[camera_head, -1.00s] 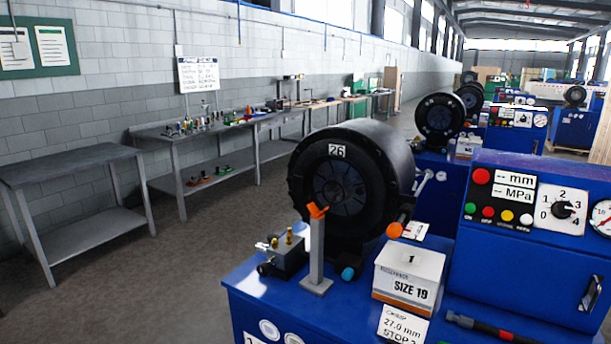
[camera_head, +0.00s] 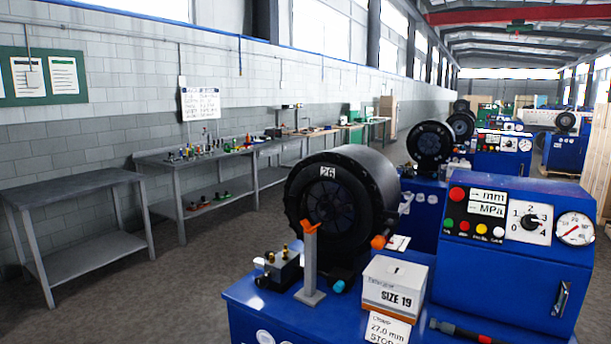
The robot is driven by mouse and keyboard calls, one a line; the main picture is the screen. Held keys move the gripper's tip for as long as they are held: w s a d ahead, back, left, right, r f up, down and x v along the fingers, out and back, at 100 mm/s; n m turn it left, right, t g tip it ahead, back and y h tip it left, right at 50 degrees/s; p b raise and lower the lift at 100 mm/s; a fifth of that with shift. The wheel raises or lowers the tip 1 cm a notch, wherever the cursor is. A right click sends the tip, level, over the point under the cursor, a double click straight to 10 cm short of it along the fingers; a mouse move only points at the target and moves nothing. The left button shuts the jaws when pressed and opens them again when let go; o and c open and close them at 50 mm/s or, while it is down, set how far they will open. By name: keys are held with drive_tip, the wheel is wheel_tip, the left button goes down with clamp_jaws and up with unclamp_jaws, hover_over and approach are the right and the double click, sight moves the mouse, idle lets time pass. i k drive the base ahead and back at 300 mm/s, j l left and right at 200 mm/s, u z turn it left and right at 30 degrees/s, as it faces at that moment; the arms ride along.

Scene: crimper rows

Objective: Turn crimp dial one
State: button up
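The crimp dial (camera_head: 532,223) is a dark knob on a white plate marked 0 to 4, on the upright face of the blue control box (camera_head: 508,261) at the right. Its pointer looks turned toward the right side of the scale, but the exact setting is too small to tell. The number one is on the left of the scale. The black round crimper head (camera_head: 345,203) with a "26" label stands left of the box. My gripper is not in view.
A white "SIZE 19" box (camera_head: 393,285), an orange-topped post (camera_head: 310,265) and a small valve block (camera_head: 279,267) stand on the blue bench. Grey tables (camera_head: 75,190) line the left wall. More blue crimpers (camera_head: 430,150) stand behind. The floor at left is clear.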

sight(530, 223)
drive_tip(key=z, duration=1.25)
